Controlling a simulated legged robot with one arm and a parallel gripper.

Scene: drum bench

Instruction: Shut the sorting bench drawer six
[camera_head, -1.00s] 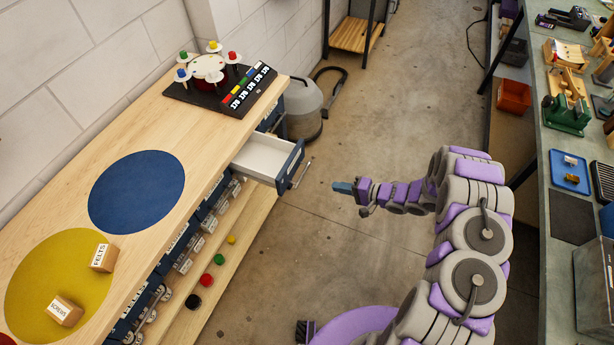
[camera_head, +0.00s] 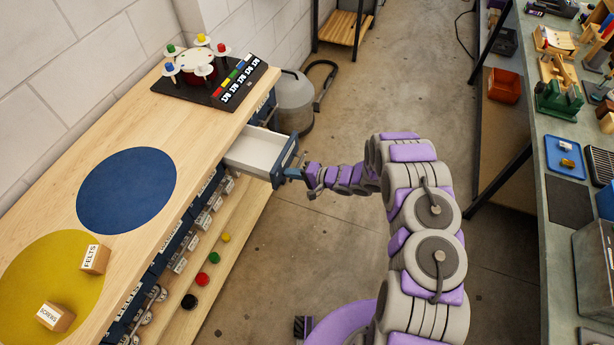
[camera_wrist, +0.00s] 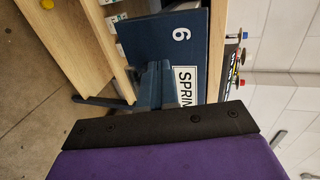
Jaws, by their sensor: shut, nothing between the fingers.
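Drawer six (camera_head: 255,153) of the sorting bench (camera_head: 140,125) stands pulled out near the bench's far end, and its white inside looks empty. Its dark blue front shows in the wrist view (camera_wrist: 195,40) with a white "6" and a partly hidden label beginning "SPRIN". My gripper (camera_head: 291,173) is shut and empty, with its blue fingertips at the outer face of the drawer front, by the handle. The wrist view shows the fingers (camera_wrist: 152,85) right up against the front. I cannot tell for sure whether they touch the front or the handle.
Other drawers along the bench look shut. Small coloured pieces lie on the lower shelf (camera_head: 215,258). A grey vacuum (camera_head: 295,100) with a hose stands past the drawer. A second bench (camera_head: 560,215) is on the right.

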